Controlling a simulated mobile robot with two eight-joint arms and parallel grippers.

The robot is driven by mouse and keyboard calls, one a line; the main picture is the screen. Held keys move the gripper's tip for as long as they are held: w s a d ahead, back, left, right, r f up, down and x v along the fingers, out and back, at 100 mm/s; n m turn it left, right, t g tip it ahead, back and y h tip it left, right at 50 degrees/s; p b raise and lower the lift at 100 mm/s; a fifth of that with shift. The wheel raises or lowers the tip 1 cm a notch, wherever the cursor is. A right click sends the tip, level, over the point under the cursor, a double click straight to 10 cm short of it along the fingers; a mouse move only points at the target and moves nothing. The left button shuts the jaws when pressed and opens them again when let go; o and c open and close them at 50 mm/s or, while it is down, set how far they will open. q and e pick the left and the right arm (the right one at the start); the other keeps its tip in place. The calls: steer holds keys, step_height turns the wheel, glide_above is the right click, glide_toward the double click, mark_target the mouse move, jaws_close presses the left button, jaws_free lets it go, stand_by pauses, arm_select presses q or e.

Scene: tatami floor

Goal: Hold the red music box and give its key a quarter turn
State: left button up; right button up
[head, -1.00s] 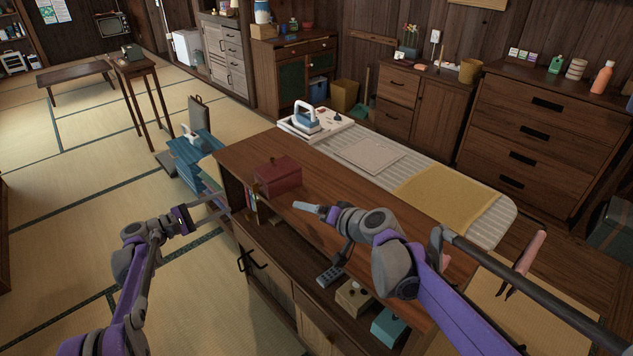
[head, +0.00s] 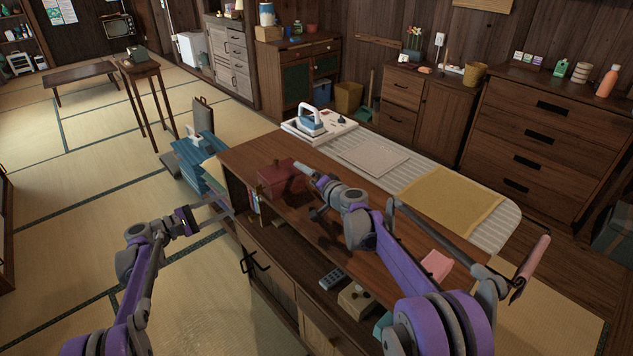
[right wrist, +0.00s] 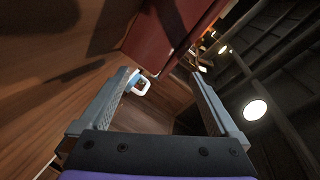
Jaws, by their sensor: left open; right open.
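The red music box (head: 277,181) sits on the wooden counter top near its left end. It also fills the top of the right wrist view (right wrist: 168,32). I cannot make out its key clearly. My right gripper (head: 303,170) is open beside the box's right side, above the counter; its fingers also show in the right wrist view (right wrist: 161,74), with the box ahead of them and nothing between them. My left gripper (head: 219,214) is open and empty, off the counter's left end, apart from the box.
An iron (head: 313,121) stands on a white stand behind the box. A yellow cloth (head: 447,198) lies on the ironing board. A remote (head: 331,279) and a small wooden box (head: 356,298) lie on the lower front shelf.

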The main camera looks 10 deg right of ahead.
mark_target(261, 187)
steer(key=shift+x, duration=2.1)
steer(key=shift+s, duration=0.15)
jaws_close()
arm_select(q)
steer(key=shift+s, duration=0.1)
steer(key=shift+c, duration=1)
arm_select(e)
steer(key=shift+a+f, duration=0.1)
arm_select(q)
steer(key=w+d+n, duration=0.1)
steer(key=d+n, duration=0.1)
steer(key=n, duration=0.1)
steer(key=w+d+n, duration=0.2)
steer(key=d+n, duration=0.1)
steer(key=w+d+n+g, duration=0.1)
steer(key=w+d+n, duration=0.1)
steer(key=n, duration=0.1)
steer(key=shift+d+r+n+h, duration=0.25)
steer(key=shift+d+n+h, duration=0.05)
